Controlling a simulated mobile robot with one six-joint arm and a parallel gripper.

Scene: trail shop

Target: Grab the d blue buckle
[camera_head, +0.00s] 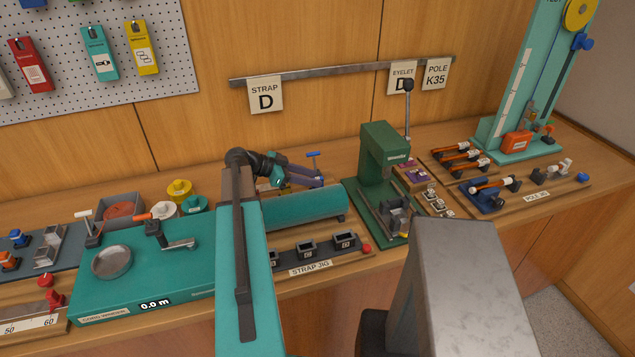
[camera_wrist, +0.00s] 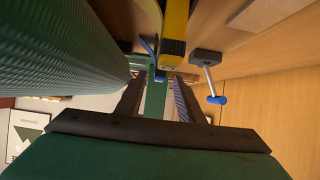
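A small blue buckle-like piece (camera_head: 18,238) lies on the dark tray at the far left in the head view, behind an orange one (camera_head: 8,260). It is too small to read any mark on it. No blue buckle is clear in the wrist view. In the head view my arm bends over the teal roller, well right of the blue piece; the fingertips are hard to make out there.
The teal cord winder (camera_head: 150,275) stands between my arm and the left tray. A teal roller (camera_head: 305,208), the strap jig (camera_head: 310,268) and a green press (camera_head: 380,165) are close to my arm. A blue-handled T-bar (camera_wrist: 208,75) is near the gripper.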

